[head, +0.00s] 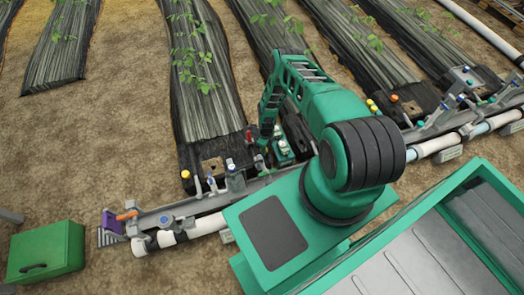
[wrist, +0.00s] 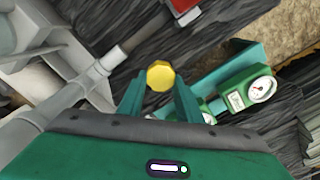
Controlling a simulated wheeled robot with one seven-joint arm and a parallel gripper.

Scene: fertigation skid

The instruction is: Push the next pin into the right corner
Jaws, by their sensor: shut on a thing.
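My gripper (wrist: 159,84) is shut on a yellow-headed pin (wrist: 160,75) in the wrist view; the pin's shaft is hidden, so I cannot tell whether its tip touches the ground. In the head view my green arm reaches down beside the right edge of a black bed cover (head: 205,90), and hides my fingertips. Another yellow pin (head: 186,174) stands at the cover's near left corner. The right corner is partly hidden by my arm and the fittings.
A green unit with a round gauge (wrist: 261,90) stands close right of my fingers. A grey pipe (wrist: 75,85) runs at left, and a red part (wrist: 185,8) shows above. A red-topped fitting (head: 249,137) and a green box (head: 45,252) are in the head view.

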